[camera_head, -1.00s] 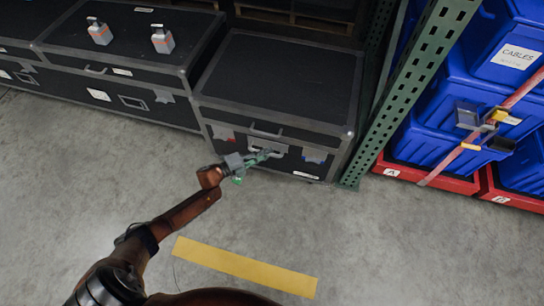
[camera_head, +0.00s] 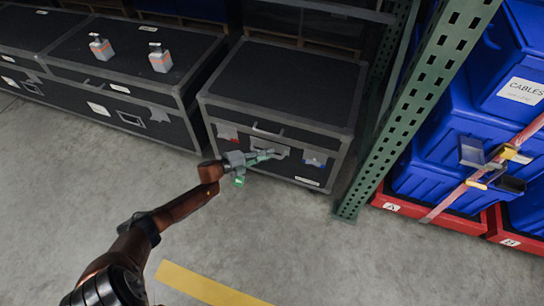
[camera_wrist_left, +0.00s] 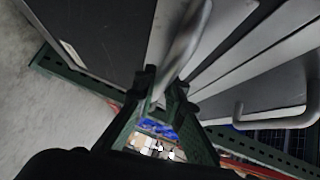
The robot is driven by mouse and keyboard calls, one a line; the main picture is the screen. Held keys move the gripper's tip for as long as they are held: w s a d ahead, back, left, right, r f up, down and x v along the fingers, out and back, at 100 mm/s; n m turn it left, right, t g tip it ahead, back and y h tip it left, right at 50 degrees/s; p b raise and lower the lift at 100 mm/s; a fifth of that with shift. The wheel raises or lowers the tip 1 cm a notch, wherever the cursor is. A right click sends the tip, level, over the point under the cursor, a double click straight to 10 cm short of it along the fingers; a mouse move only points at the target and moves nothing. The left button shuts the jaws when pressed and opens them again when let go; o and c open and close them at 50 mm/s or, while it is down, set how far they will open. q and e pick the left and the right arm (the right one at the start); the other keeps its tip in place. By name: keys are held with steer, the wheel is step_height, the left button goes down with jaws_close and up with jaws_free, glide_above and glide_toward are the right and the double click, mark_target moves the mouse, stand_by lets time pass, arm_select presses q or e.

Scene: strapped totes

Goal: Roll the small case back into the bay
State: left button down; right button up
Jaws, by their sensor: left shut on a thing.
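The small case (camera_head: 285,85) is a black box with grey metal edges, standing upright in the bay between the long black case and the green rack post. Its front face shows latches and a grey recessed handle (camera_head: 268,153). My left gripper (camera_head: 264,156) is at that front face, shut on the handle. In the left wrist view, the dark green fingers (camera_wrist_left: 165,100) close around a silver bar (camera_wrist_left: 184,45). The case's wheels cannot be made out. My right gripper is not in view.
The long black case (camera_head: 130,80) stands close on the left, with two grey-and-orange bottles (camera_head: 160,60) on top. The green rack post (camera_head: 410,115) rises close on the right. Blue totes (camera_head: 450,155) with an orange strap stand beyond it. The concrete floor in front is clear, with a yellow stripe (camera_head: 205,285).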

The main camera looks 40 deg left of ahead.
arm_select(q)
steer(key=shift+w+a+r, duration=0.1)
steer(key=shift+w, duration=0.05)
steer(key=c, duration=2.2)
jaws_free()
steer(key=shift+w, duration=0.1)
steer(key=shift+o, duration=1.1)
steer(key=v, duration=1.2)
